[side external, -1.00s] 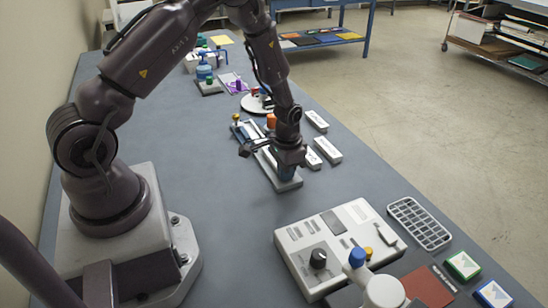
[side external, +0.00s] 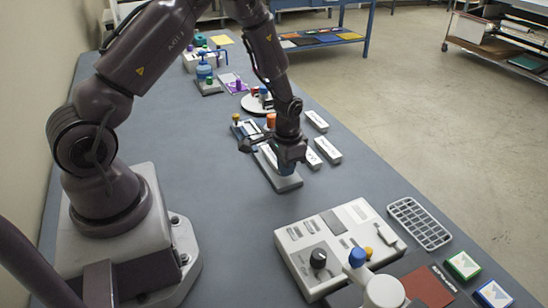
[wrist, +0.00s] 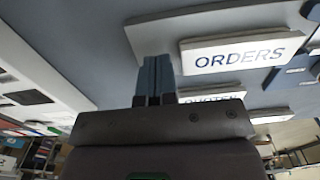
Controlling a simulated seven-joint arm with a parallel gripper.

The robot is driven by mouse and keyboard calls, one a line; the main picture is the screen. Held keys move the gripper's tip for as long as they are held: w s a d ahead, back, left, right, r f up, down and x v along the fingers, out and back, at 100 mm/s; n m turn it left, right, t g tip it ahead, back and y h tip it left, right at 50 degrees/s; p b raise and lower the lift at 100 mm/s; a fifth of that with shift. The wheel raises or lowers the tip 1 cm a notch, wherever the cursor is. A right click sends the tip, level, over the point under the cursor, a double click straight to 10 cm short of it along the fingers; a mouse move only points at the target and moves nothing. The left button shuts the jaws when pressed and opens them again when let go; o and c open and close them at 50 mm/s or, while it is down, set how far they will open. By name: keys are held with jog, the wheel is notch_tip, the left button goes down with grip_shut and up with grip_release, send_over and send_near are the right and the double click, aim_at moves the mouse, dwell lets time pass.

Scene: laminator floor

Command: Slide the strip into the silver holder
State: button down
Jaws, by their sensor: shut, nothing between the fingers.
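The silver holder (side external: 287,184) is a long grey plate on the bench; it also shows in the wrist view (wrist: 150,33). A white strip (side external: 268,154) lies along its far part, partly hidden by my arm. In the wrist view this strip (wrist: 240,51) reads ORDERS, and bare holder shows beyond its left end. I cannot tell how deep it is seated. My gripper (side external: 287,174) is over the holder's near part. In the wrist view its blue fingers (wrist: 158,76) are together and empty, just off the strip's left end.
Loose white label strips (side external: 328,150) (side external: 316,120) lie right of the holder; one reads QUOTEN (wrist: 212,98) in the wrist view. A laminator-like machine (side external: 340,240) stands in front. The bench left of the holder is clear.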

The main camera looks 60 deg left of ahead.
aim_at(269, 149)
jog(key=shift+a, duration=0.2)
jog(key=shift+a, duration=1.05)
jog(key=shift+a, duration=0.2)
jog(key=shift+a, duration=1.05)
jog(key=shift+a, duration=0.2)
jog(key=shift+a, duration=1.05)
jog(key=shift+a, duration=0.2)
jog(key=shift+a, duration=1.05)
jog(key=shift+a, duration=0.2)
